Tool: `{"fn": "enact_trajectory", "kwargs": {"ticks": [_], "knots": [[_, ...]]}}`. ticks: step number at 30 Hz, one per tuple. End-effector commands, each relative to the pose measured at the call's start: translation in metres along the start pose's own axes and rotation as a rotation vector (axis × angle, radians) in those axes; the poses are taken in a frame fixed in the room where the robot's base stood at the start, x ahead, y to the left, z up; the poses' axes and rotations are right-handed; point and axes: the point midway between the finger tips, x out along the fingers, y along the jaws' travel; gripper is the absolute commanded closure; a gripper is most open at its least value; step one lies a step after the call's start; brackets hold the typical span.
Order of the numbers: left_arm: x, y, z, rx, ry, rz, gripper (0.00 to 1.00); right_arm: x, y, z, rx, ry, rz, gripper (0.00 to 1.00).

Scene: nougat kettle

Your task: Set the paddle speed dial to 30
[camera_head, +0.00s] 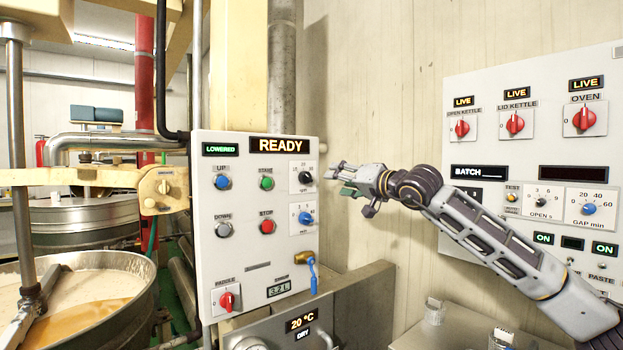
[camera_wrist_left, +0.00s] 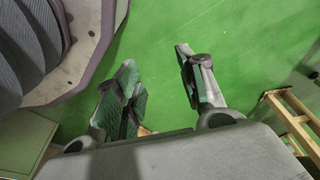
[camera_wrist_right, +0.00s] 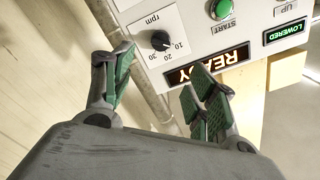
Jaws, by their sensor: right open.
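The rpm dial (camera_head: 306,178) is a black knob on a white plate, at the upper right of the kettle's control panel. In the right wrist view the dial (camera_wrist_right: 160,40) appears upside down, with 10, 20 and 30 beside it; I cannot tell surely which mark its pointer faces. My right gripper (camera_head: 340,179) is open and empty, just right of the dial and apart from it. In the right wrist view its fingers (camera_wrist_right: 160,75) are spread below the dial. My left gripper (camera_wrist_left: 157,60) is open and empty above green floor; the head view does not show it.
The panel (camera_head: 237,245) also carries a blue min dial (camera_head: 305,217), push buttons, a red paddle switch (camera_head: 227,300) and a blue-handled lever (camera_head: 312,272). An open kettle (camera_head: 100,268) stands left. Another panel (camera_head: 465,140) hangs right.

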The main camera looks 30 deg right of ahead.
Motion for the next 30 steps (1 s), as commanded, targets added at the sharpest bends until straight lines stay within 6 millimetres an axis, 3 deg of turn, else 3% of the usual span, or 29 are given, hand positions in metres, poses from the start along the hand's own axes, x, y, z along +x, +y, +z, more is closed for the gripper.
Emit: {"fn": "enact_trajectory", "kwargs": {"ticks": [10,30], "knots": [[0.009,-0.003,0.007,-0.002,0.010,-0.005,0.60,0.005,0.001,-0.002,0.003,0.002,0.000,0.43],[0.042,-0.021,0.046,-0.001,0.027,-0.029,0.60,0.022,0.000,-0.001,0.002,0.001,0.000,0.43]]}}
